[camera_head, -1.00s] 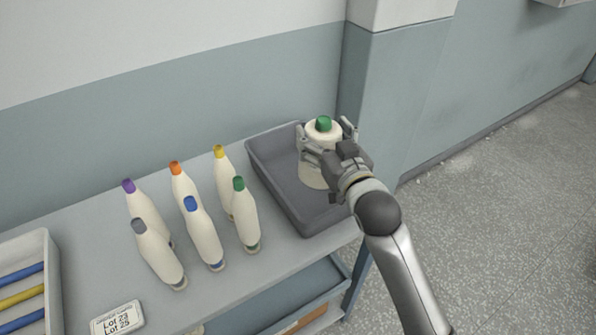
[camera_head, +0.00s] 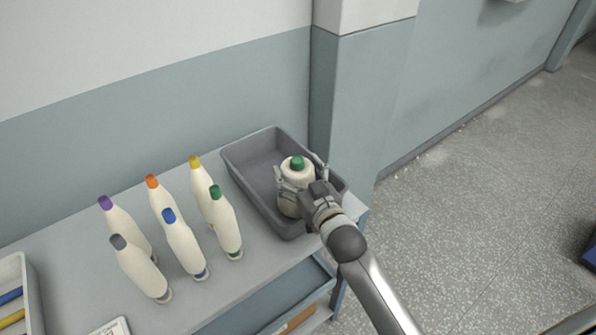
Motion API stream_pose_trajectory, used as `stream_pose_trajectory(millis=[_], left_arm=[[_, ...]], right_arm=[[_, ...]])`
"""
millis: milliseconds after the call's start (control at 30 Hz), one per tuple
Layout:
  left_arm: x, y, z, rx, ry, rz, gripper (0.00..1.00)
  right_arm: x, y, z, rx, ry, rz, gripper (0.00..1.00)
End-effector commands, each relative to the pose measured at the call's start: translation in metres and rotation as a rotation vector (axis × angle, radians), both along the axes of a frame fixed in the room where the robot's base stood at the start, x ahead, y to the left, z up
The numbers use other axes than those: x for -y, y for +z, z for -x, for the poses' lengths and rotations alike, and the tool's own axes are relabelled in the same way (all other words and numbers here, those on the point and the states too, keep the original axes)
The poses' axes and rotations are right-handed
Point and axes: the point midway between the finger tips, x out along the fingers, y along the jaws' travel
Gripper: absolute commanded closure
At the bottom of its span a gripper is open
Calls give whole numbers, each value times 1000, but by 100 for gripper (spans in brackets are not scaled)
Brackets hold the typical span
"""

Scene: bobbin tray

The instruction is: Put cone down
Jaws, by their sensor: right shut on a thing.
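A cream cone of yarn with a green top (camera_head: 297,164) is upright in my right gripper (camera_head: 301,181), whose fingers are shut around it. The cone is inside the grey tray (camera_head: 250,152), toward its right side. Its lower end is partly hidden by the gripper and is low in the tray; I cannot tell whether it touches the floor of the tray. My left gripper is not in view.
Several cream cones with coloured tops, such as the green-topped one (camera_head: 226,222) and the yellow-topped one (camera_head: 201,190), stand on the grey table (camera_head: 235,280) left of the tray. A pale bin (camera_head: 33,290) with coloured rods is at far left. The tray's left part is bare.

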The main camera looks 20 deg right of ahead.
Motion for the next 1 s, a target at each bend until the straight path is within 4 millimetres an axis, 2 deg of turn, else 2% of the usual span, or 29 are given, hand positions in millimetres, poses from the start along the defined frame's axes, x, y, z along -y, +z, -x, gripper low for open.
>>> stream_pose_trajectory(millis=[133, 167, 300, 733, 867, 1000], left_arm=[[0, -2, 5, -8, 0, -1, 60], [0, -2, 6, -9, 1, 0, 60], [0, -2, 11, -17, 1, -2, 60], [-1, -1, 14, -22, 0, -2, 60], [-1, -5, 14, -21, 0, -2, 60], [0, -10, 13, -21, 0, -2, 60]], right_arm=[[0, -1, 0, 3, 0, 0, 76], [0, -2, 0, 0, 0, 0, 20], [0, -2, 0, 0, 0, 0, 2], [0, 1, 1, 0, 0, 0, 2], [2, -1, 12, -1, 0, 0, 2], [5, -1, 34, -3, 0, 0, 2]])
